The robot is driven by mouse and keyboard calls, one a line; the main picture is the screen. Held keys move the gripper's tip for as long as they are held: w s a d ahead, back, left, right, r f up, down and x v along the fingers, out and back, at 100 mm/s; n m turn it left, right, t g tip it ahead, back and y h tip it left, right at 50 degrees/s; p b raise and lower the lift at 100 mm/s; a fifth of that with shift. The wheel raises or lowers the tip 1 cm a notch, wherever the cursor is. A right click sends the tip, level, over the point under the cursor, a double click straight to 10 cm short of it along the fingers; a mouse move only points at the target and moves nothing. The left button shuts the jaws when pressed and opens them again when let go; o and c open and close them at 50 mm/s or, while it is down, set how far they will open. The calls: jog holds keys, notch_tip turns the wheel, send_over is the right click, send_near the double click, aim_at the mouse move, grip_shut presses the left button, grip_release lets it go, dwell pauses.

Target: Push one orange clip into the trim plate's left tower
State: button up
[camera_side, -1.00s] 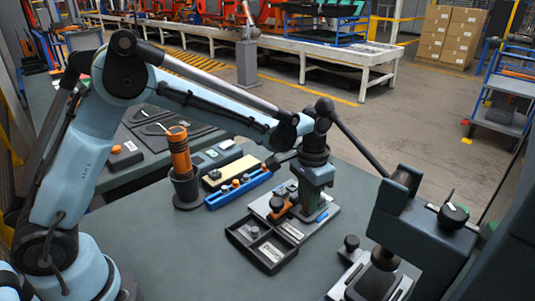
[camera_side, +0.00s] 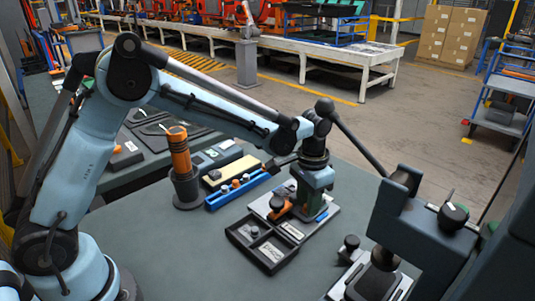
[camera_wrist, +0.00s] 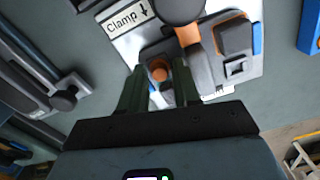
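My gripper (camera_wrist: 159,68) stands over the trim plate, pointing down, with its two dark green fingers a narrow gap apart. An orange clip (camera_wrist: 158,72) shows between the fingertips, and the fingers appear closed on its sides. A dark grey tower is directly at the tips; how deep the clip sits in it is hidden. In the side view my gripper (camera_side: 313,205) hides most of this spot. The trim plate (camera_wrist: 215,11) is pale, with a "Clamp" label.
A dark knob clamp with an orange arm (camera_wrist: 189,35) is close beside my fingers. A black two-compartment tray (camera_side: 243,238) lies in front of the plate. A blue tray (camera_side: 225,198) with small parts lies behind. An orange-handled tool in a holder (camera_side: 186,190) stands left.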

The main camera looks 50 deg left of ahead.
jog(key=shift+o, duration=1.4)
notch_tip(320, 180, up, 12)
jog(key=s+a+n+t, duration=0.1)
jog(key=s+a+t, duration=0.2)
jog(key=s+a, duration=0.2)
jog(key=s+a+f+n+t, duration=0.1)
jog(key=s+a+t, duration=0.3)
jog(key=s, duration=0.7)
jog(key=shift+s+a+f+n, duration=0.25)
jog(key=shift+a+n, duration=0.1)
jog(key=shift+n, duration=0.15)
